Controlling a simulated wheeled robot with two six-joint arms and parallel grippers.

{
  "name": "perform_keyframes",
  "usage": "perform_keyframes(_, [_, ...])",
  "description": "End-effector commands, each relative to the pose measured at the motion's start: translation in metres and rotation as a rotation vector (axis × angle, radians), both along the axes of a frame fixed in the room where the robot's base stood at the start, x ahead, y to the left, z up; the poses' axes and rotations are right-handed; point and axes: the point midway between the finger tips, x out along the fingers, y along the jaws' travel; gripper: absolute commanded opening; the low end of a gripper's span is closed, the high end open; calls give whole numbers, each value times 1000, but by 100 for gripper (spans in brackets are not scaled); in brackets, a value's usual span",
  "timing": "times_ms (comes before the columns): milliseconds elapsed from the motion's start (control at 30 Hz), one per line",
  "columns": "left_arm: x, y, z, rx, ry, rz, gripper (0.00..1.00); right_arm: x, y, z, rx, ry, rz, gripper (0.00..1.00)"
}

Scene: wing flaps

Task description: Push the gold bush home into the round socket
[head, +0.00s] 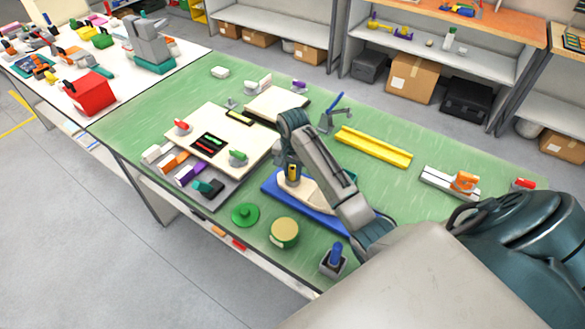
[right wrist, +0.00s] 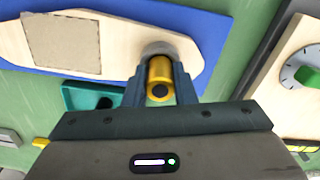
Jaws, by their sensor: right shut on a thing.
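The gold bush (right wrist: 160,70) is between the fingers of my right gripper (right wrist: 160,84), which is shut on it. The round socket (right wrist: 156,47) shows as a grey ring just beyond the bush, at one end of the cream wing-shaped board (right wrist: 110,38). The bush overlaps the ring in this view; I cannot tell how deep it sits. In the head view my right gripper (head: 291,178) points down over the cream board (head: 318,192) on its blue base (head: 275,187), with a bit of gold bush (head: 293,170) showing. The fingers hide most of the socket. My left gripper is not in view.
A green disc (head: 245,215), a round gold-topped tin (head: 284,232) and a blue-handled piece (head: 334,257) stand near the front edge. A panel with knobs (head: 205,150) lies to the left. A yellow rail (head: 374,146) lies behind to the right.

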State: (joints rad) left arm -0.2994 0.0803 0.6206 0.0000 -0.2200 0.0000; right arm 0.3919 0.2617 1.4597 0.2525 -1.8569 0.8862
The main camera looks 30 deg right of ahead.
Motion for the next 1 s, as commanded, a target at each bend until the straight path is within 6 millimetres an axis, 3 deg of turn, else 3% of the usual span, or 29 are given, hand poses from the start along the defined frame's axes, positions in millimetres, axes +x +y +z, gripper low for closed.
perform_keyframes(233, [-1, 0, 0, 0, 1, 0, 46, 0, 0, -3, 1, -1, 0, 1])
perform_keyframes(633, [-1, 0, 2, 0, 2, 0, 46, 0, 0, 13, 1, -1, 1, 1])
perform_keyframes(1000, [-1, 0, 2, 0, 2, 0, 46, 0, 0, 16, 1, -1, 0, 1])
